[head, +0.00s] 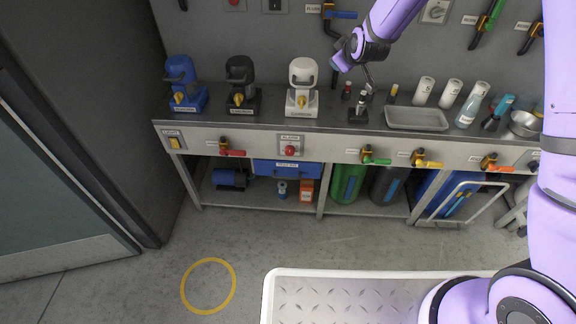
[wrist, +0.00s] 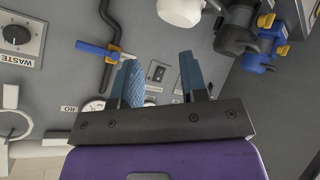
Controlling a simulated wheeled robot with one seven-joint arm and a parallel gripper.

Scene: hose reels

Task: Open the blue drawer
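The blue drawer (head: 288,169) is under the bench top, left of the middle, below a lever panel (head: 290,145) with a red button. It looks shut; its front carries a small light label. My gripper (head: 354,78) is up above the bench top, to the right of and well above the drawer, and touches nothing that I can make out. In the wrist view my gripper (wrist: 166,80) has its two blue fingers spread apart with nothing between them. The drawer does not show in the wrist view.
Blue, black and white hose reels (head: 302,88) stand on the bench's left half. A grey tray (head: 416,118) and several bottles are on the right. Coloured valve handles (head: 232,152) stick out of the bench front. An orange box (head: 307,190) stands below the drawer.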

